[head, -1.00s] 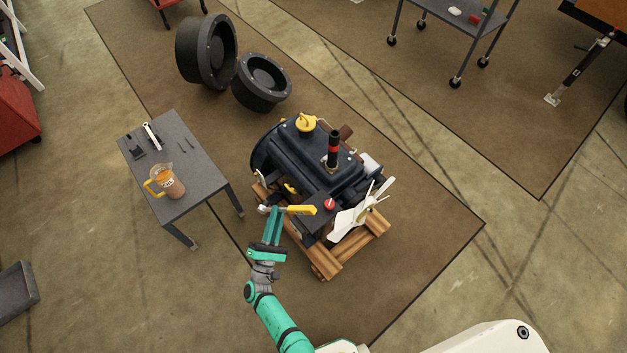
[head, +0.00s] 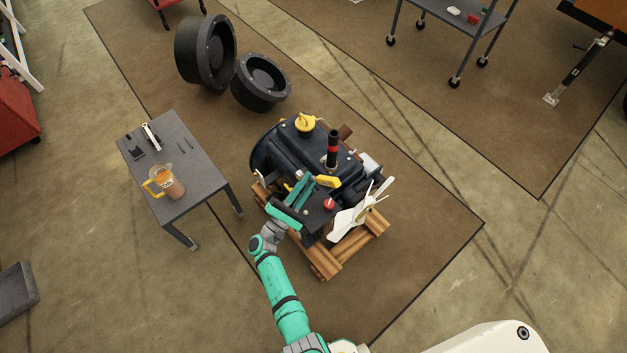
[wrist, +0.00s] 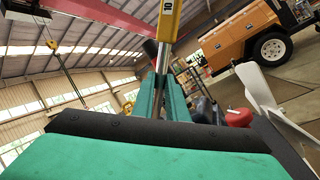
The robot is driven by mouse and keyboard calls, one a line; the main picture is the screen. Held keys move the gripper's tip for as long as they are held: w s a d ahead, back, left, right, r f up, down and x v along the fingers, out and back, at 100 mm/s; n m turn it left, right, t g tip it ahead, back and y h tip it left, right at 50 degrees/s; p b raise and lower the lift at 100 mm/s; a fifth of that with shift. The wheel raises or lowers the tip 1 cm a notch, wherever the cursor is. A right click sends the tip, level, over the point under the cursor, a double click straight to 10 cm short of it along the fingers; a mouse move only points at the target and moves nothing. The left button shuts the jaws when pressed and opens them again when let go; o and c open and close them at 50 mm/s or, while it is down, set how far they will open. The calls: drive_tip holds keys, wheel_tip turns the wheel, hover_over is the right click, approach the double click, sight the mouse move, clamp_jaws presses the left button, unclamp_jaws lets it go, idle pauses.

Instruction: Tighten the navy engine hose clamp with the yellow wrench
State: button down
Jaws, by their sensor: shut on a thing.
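The navy engine (head: 276,158) sits on a wooden pallet frame (head: 328,262) in the head view. My gripper (head: 307,183) is over the engine's near side, its teal fingers shut on the yellow wrench (head: 328,181). The wrench's yellow end shows beside the red cap (head: 328,203). In the wrist view the yellow wrench (wrist: 169,20) rises from between the fingers (wrist: 162,98), with a metal part below the yellow. I cannot make out the hose clamp; my gripper covers part of the engine. I cannot tell whether the wrench touches anything.
A white fan (head: 354,211) is at the engine's right front. A dark stack with a red band (head: 332,150) and a yellow cap (head: 305,122) stand on top. A grey table (head: 196,150) with a jug (head: 168,182) is at left. Two black round parts (head: 205,50) lie behind.

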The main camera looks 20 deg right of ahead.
drive_tip(key=shift+r, duration=0.1)
drive_tip(key=shift+w+d, duration=0.15)
drive_tip(key=shift+d, duration=0.7)
drive_tip(key=w+r+n+y, duration=0.1)
drive_tip(key=w+n, duration=0.1)
drive_tip(key=n, duration=0.1)
drive_tip(key=w+r+n+t+y, duration=0.1)
drive_tip(key=w+n+y, duration=0.1)
drive_tip(key=n, duration=0.2)
drive_tip(key=w+r+n+y, duration=0.1)
drive_tip(key=w+n, duration=0.1)
drive_tip(key=n, duration=0.1)
drive_tip(key=shift+w+d+n+t+y, duration=0.3)
drive_tip(key=shift+d+y, duration=0.1)
drive_tip(key=shift+d, duration=0.2)
drive_tip(key=shift+w+a, duration=0.1)
